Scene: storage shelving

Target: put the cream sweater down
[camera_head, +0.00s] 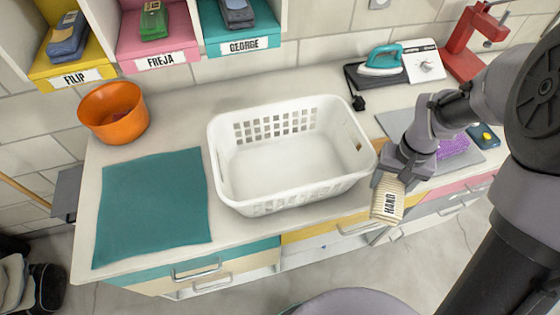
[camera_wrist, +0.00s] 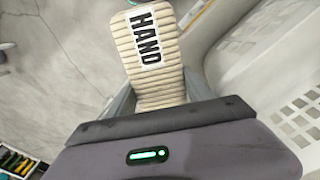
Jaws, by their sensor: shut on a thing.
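The cream sweater (camera_head: 386,201) is a small folded ribbed bundle with a white label reading HAND. My gripper (camera_head: 388,178) is shut on it and holds it in front of the counter's front edge, right of the white basket. In the wrist view the sweater (camera_wrist: 150,62) juts out from between the fingers, label facing the camera. The fingers are mostly hidden behind the sweater and the gripper body.
The white laundry basket (camera_head: 230,180) stands empty on the counter. A teal mat (camera_head: 152,207) lies bare at left, below an orange bowl (camera_head: 122,130). Labelled bins, FILIP (camera_head: 75,79), FREJA (camera_head: 160,61) and GEORGE (camera_head: 243,47), hold folded clothes. A teal iron (camera_head: 382,62) stands at the back right.

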